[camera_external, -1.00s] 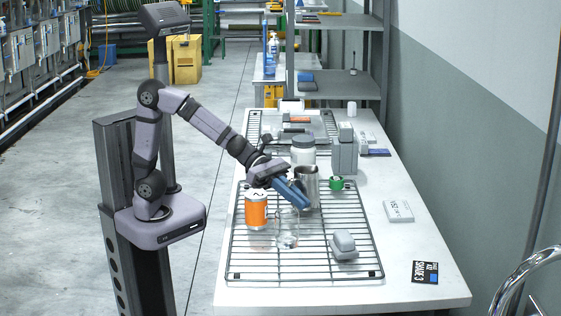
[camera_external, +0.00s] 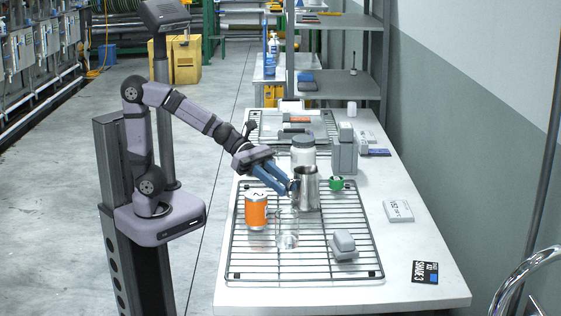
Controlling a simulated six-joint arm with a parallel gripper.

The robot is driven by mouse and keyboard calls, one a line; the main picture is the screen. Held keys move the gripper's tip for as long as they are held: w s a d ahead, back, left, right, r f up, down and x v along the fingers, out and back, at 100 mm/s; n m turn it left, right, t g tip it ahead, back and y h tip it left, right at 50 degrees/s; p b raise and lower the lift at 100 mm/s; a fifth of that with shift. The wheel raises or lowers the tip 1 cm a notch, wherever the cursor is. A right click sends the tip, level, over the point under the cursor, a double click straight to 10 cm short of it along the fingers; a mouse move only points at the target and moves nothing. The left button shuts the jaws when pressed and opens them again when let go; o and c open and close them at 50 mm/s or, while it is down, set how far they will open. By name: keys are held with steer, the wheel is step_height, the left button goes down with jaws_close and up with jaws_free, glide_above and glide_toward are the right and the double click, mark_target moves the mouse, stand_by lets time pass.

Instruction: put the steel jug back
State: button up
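The steel jug (camera_external: 309,190) stands upright at the far part of the wire rack (camera_external: 232,262), with its mouth up. My gripper (camera_external: 288,187) is at the left of the jug, its blue fingers pointing down and to the right. The two fingers show apart, with a dark piece near their tips that may be the jug's handle. I cannot tell whether the tips touch the jug.
An orange can (camera_external: 256,211) and a clear glass (camera_external: 287,229) stand on the rack in front of the jug. A grey block (camera_external: 344,245) lies at the rack's front right.

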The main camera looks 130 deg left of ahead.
steer(key=p+v, duration=0.2)
steer(key=v, duration=0.3)
steer(key=shift+s, duration=0.25)
